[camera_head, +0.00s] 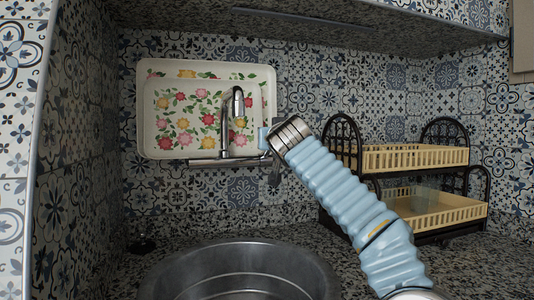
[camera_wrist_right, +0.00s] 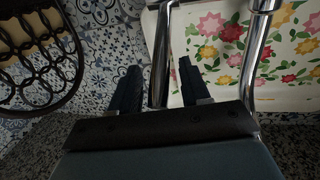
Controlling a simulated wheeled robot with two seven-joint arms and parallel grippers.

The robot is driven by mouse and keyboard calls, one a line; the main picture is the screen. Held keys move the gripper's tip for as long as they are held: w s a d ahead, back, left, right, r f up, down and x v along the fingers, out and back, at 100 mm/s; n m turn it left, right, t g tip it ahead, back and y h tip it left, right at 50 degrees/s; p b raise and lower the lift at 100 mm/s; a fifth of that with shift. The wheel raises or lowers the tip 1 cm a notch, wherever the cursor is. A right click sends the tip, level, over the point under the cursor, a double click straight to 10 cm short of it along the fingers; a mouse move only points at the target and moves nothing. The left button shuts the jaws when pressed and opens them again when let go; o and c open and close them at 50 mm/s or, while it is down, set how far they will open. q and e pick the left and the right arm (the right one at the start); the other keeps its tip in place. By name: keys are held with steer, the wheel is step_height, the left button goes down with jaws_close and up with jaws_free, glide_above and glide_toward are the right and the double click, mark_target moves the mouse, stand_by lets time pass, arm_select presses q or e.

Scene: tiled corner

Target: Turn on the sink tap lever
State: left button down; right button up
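The chrome tap stands at the wall behind the sink, with a curved spout (camera_head: 229,110) and a horizontal bar (camera_head: 205,162) at its base. My right arm reaches in from the lower right, and its gripper (camera_head: 272,165) is at the right end of that bar, mostly hidden by the wrist. In the right wrist view my right gripper (camera_wrist_right: 158,66) is open, with a dark finger on each side of a chrome tube (camera_wrist_right: 164,40) and gaps on both sides. I cannot tell whether this tube is the lever. The spout (camera_wrist_right: 254,60) shows to its right. My left gripper is out of view.
A round metal sink basin (camera_head: 240,258) sits in the dark speckled counter below. A white floral tray (camera_head: 150,100) leans against the tiled wall behind the tap. A black dish rack (camera_head: 345,150) with cream trays stands to the right, close to my right arm.

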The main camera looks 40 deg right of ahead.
steer(key=shift+s+a, duration=0.2)
steer(key=shift+s, duration=0.05)
steer(key=b+v, duration=0.4)
steer(key=v, duration=0.3)
steer(key=shift+s, duration=0.25)
steer(key=shift+a, duration=0.1)
